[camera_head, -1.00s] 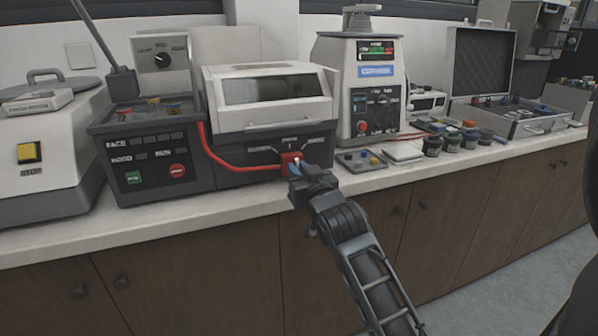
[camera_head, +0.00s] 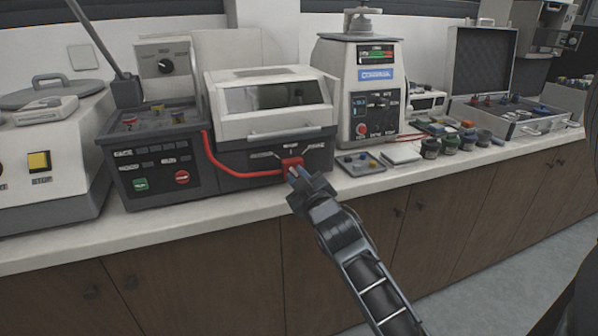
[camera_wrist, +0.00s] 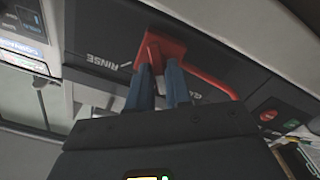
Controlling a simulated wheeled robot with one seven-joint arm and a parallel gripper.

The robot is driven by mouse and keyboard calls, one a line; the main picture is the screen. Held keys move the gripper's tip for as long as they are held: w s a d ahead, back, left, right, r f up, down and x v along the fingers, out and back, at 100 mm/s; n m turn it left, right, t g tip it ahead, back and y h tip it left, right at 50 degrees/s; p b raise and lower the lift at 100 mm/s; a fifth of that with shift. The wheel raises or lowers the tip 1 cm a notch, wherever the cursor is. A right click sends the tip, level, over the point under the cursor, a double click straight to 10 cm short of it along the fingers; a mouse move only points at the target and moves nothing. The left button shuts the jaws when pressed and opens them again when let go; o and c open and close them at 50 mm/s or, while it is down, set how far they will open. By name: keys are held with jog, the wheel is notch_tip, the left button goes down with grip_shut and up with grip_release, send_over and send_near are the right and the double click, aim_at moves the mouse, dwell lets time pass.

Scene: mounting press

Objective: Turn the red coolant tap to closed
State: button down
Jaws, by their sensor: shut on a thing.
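The red coolant tap (camera_head: 292,162) is on the front of the grey and white machine, at the end of a red pipe. My gripper (camera_head: 295,172) reaches it from the front right. In the wrist view the red tap (camera_wrist: 157,50) sits at the tips of my blue-grey fingers (camera_wrist: 158,80), which are shut on it. One label beside the tap reads RINSE; another is partly hidden by a finger. The fingers cover part of the tap, so I cannot tell its exact setting.
The red pipe (camera_head: 232,171) runs left from the tap along the machine (camera_head: 270,105). A control box (camera_head: 155,165) stands to the left. A small tray of parts (camera_head: 360,163) and the mounting press (camera_head: 357,85) are to the right. The counter's front edge (camera_head: 240,204) lies below the tap.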

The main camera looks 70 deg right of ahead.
jog(key=shift+n+p, duration=0.45)
jog(key=shift+n, duration=0.55)
jog(key=shift+w, duration=0.1)
jog(key=c, duration=1.1)
grip_release()
jog(key=b+v, duration=0.2)
jog(key=v, duration=0.6)
